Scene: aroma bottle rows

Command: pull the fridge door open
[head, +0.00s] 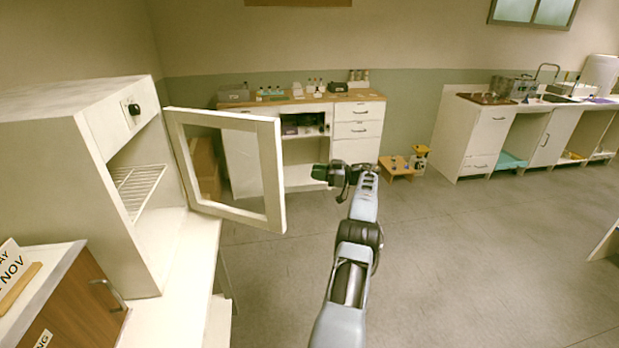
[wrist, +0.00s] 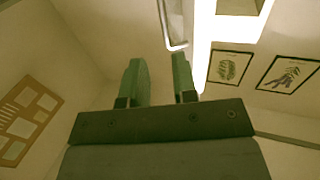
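The fridge (head: 70,130) is a white cabinet at the left in the head view, with a dark knob on its upper front panel and a wire shelf (head: 137,190) inside. Its white-framed door (head: 271,165) with a see-through pane stands swung wide open, out into the room. My gripper (head: 321,172) is to the right of the door's free edge, apart from it. In the wrist view my gripper (wrist: 157,75) has its two green fingers spread with nothing between them.
A wooden cabinet with a metal handle (head: 107,294) stands at the front left. A wood-topped counter (head: 300,98) with small bottles is at the back. A sink counter (head: 475,130) is at the right. The floor right of my arm is clear.

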